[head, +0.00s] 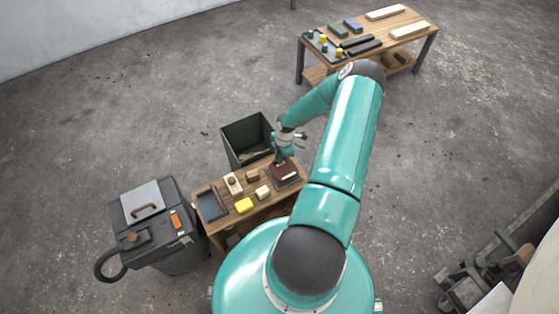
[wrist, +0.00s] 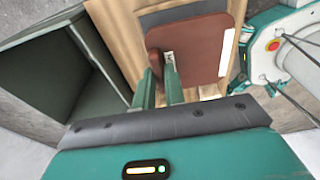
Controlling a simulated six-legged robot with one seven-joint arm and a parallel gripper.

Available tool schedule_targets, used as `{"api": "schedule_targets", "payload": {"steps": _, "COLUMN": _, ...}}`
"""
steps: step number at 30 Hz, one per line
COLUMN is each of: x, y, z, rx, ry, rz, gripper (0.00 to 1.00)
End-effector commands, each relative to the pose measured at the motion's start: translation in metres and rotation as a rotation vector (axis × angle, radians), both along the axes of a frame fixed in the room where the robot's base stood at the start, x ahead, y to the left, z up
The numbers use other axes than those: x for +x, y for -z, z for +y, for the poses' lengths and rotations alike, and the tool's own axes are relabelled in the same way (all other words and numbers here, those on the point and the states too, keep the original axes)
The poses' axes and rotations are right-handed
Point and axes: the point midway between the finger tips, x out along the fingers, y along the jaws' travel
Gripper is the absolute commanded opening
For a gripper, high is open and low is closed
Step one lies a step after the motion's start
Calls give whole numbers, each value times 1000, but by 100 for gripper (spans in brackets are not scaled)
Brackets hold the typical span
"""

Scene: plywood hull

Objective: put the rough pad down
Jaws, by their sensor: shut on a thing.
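The rough pad (head: 286,171) is a reddish-brown slab at the right end of the small wooden bench (head: 262,210). In the wrist view the pad (wrist: 208,50) is large, with a rounded brown grip at its left side. My gripper (head: 281,160) points down over the pad; in the wrist view its two green fingers (wrist: 161,75) are shut on the pad's grip. A dark flat tray or board (wrist: 180,12) shows under the pad. I cannot tell whether the pad touches it. The grip is partly hidden by the fingers.
An open dark bin (head: 246,140) stands behind the bench. A grey vacuum (head: 155,225) stands to the left. A workbench (head: 368,38) with tools is far off.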

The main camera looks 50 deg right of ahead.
Motion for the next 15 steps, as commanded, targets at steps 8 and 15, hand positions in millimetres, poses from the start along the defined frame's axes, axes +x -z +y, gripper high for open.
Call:
{"api": "schedule_targets", "payload": {"steps": 8, "x": -1, "y": 26, "z": 1, "rx": 0, "ry": 0, "rz": 0, "gripper": 0}}
{"api": "schedule_targets", "payload": {"steps": 15, "x": -1, "y": 29, "z": 2, "rx": 1, "ry": -1, "rz": 0, "gripper": 0}}
